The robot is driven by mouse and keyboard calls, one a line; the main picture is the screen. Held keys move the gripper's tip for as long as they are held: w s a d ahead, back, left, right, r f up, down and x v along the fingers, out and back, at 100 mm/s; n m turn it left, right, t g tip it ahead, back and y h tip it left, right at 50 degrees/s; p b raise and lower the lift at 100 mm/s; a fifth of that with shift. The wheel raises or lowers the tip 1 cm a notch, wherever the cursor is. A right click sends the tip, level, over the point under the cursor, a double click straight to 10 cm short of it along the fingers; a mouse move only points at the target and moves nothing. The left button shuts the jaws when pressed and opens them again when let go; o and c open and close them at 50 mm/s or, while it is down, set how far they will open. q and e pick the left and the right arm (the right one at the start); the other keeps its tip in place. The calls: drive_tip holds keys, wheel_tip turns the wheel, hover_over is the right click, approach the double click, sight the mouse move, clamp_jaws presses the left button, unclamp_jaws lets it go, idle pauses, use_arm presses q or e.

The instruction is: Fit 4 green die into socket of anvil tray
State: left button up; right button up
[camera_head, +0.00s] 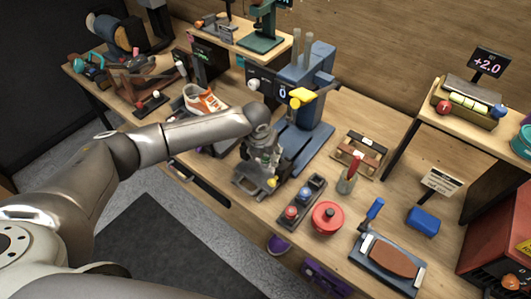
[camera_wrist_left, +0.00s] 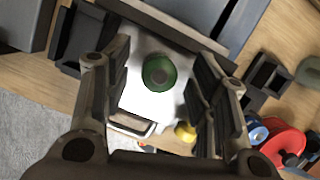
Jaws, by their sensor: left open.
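The green die (camera_wrist_left: 159,73) shows in the left wrist view as a round green piece with a dark centre. It lies on a pale metal plate (camera_wrist_left: 135,100), which looks like part of the anvil tray. I cannot tell whether it is seated in a socket. My left gripper (camera_wrist_left: 162,82) is open, with one finger on each side of the die and visible gaps to both. In the head view my left gripper (camera_head: 264,164) reaches down in front of the blue press (camera_head: 305,75) and hides the die. My right gripper is not in view.
A dark rack (camera_head: 287,224) with a red die (camera_head: 291,211) and a blue die (camera_head: 305,194) stands close to the right of my left gripper. Beyond it are a red round pot (camera_head: 327,217) and a cup with a brush (camera_head: 348,183). A sneaker (camera_head: 204,101) sits left.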

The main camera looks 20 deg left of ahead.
use_arm(q)
drive_tip(key=v, duration=1.2)
idle(0.3)
